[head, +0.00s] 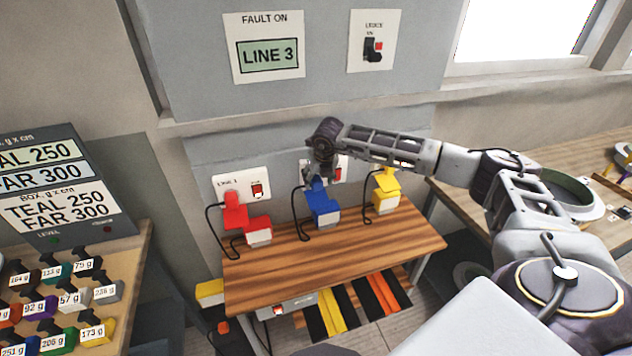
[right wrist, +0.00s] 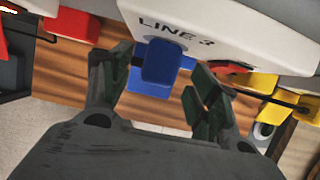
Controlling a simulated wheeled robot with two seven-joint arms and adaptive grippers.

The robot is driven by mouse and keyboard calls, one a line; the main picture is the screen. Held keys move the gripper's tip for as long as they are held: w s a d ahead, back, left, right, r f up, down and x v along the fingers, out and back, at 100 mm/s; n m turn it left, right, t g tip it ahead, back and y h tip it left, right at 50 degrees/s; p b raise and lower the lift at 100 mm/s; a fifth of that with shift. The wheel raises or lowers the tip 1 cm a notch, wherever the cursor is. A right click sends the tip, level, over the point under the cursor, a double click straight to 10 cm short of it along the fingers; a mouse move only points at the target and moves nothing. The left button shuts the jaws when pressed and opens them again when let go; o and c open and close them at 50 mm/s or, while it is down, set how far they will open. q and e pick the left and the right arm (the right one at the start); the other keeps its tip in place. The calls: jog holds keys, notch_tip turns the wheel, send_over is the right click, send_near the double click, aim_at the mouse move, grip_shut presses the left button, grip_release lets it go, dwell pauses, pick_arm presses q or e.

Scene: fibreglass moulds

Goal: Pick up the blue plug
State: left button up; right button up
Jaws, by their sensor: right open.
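The blue plug (head: 315,186) sits at the middle wall socket, above a blue block (head: 322,208) on the wooden bench. My right gripper (head: 318,172) is right at that socket and covers much of its plate. In the right wrist view, the blue plug (right wrist: 162,62) lies between the spread dark fingers of my right gripper (right wrist: 158,85), under a plate marked LINE 3. The fingers are open and show gaps on both sides of the plug. My left gripper is not in view.
A red plug (head: 231,198) and its red block stand to the left, a yellow plug (head: 387,182) to the right. Black cables hang beside them. The wooden bench (head: 330,258) is clear at the front. A sign above reads FAULT ON LINE 3 (head: 267,55).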

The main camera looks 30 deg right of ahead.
jog(key=shift+x, duration=0.95)
jog(key=shift+r, duration=0.1)
jog(key=c, duration=1.2)
jog(key=shift+r, duration=0.1)
